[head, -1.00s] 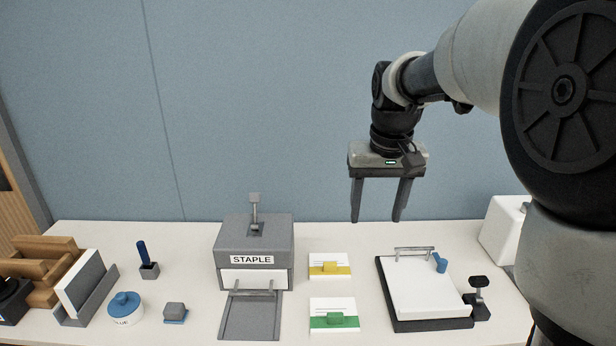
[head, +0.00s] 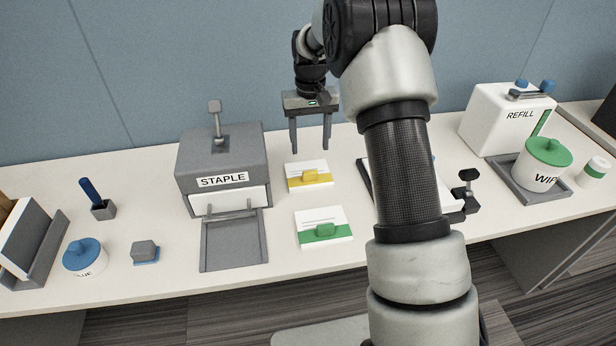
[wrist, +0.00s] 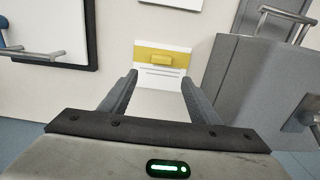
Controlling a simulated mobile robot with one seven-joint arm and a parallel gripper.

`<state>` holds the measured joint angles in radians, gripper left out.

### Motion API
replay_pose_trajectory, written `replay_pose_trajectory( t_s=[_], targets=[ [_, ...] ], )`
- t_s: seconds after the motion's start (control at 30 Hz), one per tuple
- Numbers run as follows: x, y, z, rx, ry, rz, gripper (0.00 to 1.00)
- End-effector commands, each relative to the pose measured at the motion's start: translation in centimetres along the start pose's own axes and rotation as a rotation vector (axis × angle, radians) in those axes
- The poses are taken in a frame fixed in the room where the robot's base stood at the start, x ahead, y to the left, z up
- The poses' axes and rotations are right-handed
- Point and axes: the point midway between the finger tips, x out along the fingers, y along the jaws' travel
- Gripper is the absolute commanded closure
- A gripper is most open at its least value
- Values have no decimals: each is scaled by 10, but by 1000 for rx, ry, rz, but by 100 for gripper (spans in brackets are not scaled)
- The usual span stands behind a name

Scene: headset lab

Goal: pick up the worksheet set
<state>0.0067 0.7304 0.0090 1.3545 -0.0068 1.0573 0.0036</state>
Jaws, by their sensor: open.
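Two flat white sets lie on the table right of the stapler box. One has a yellow band and raised yellow tab (head: 308,177); the other, nearer the front, has a green band and tab (head: 324,229). No readable label shows which is the worksheet set. My gripper (head: 310,150) is open and empty, pointing down just behind the yellow set in the head view. In the wrist view, the yellow set (wrist: 163,59) lies ahead, roughly between my fingertips (wrist: 160,80) and apart from them. Only an edge of the green set (wrist: 178,3) shows there.
The grey STAPLE box (head: 222,165) with its front tray (head: 234,257) stands left of the sets. A dark-edged board (head: 364,179) is on the right, partly hidden by my arm. A white REFILL box (head: 498,120) and WIPE tub (head: 543,165) stand farther right.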

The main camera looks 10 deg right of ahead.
Motion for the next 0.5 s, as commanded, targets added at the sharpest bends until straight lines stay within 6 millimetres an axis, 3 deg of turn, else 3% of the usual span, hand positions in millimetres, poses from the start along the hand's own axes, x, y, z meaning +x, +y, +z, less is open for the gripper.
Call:
replay_pose_trajectory(
  t_s=[0.13, 0.5],
  targets=[
    [30, 0, 1, 0, -3, 0, 44],
    [63, -1, 6, 0, -3, 0, 44]
  ],
)
